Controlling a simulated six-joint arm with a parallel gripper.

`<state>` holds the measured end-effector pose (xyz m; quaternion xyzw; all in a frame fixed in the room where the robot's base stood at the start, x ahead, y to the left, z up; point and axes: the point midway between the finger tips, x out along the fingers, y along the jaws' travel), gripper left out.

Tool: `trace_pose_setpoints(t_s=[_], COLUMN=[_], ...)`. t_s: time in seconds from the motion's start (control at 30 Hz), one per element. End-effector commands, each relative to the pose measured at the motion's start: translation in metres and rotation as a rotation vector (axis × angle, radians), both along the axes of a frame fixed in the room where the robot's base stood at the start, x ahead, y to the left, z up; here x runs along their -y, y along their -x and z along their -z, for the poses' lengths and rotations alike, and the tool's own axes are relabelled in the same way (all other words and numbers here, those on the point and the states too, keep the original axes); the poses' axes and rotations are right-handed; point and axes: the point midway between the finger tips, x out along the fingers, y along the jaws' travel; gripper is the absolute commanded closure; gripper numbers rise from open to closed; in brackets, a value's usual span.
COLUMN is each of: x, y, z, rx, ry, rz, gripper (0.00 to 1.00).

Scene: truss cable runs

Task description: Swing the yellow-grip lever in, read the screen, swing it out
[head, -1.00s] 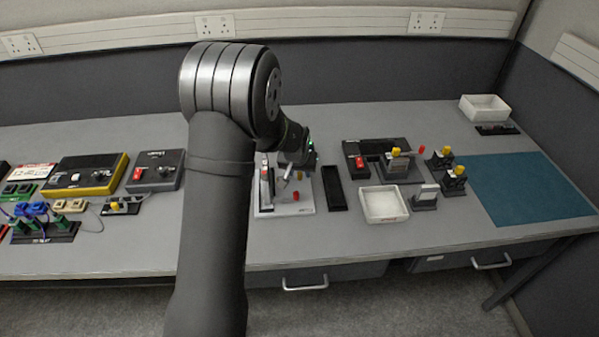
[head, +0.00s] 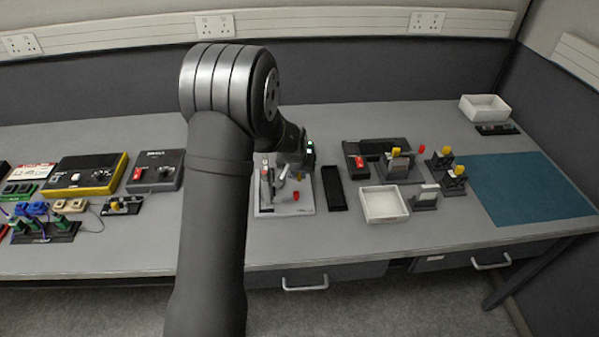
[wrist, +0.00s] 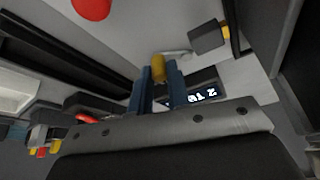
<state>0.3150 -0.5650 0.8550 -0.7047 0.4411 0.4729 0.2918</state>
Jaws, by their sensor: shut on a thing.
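In the wrist view, my gripper (wrist: 160,86) has its two blue fingers shut on the yellow grip (wrist: 158,66) of the lever. A dark screen (wrist: 204,97) with lit white digits lies just right of the fingers. Its digits are small, turned over and partly hidden by my gripper body, so I cannot read them surely. In the head view, my gripper (head: 293,160) is over the far part of a pale fixture plate (head: 270,209). My arm hides part of the plate, and I cannot make out the yellow grip there.
A red knob (wrist: 91,8) is at the wrist view's top. A black strip (head: 333,188) and white tray (head: 384,204) stand right of the fixture. Beyond are yellow-topped levers (head: 446,152) and a teal mat (head: 530,188). A grey box (head: 155,171) is left of my arm.

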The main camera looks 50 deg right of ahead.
Motion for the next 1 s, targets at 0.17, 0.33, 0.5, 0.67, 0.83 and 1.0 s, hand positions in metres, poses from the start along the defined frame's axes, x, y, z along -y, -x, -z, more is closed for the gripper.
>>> trace_pose_setpoints(t_s=[0.17, 0.33, 0.5, 0.67, 0.83, 1.0], x=[-0.0017, -0.0017, -0.0017, -0.0016, -0.0016, -0.0044], y=[0.0003, 0.0004, 0.0005, 0.0003, 0.0003, 0.0014], z=[0.0002, 0.0002, 0.0002, 0.0001, -0.0001, -0.0092], rx=[0.000, 0.000, 0.000, 0.000, 0.000, 0.001], ry=[-0.001, 0.000, -0.001, 0.000, 0.000, 0.002], rz=[0.037, 0.040, 0.039, 0.039, 0.039, 0.039], gripper=[1.00, 1.00, 0.74, 0.62, 0.62, 0.62])
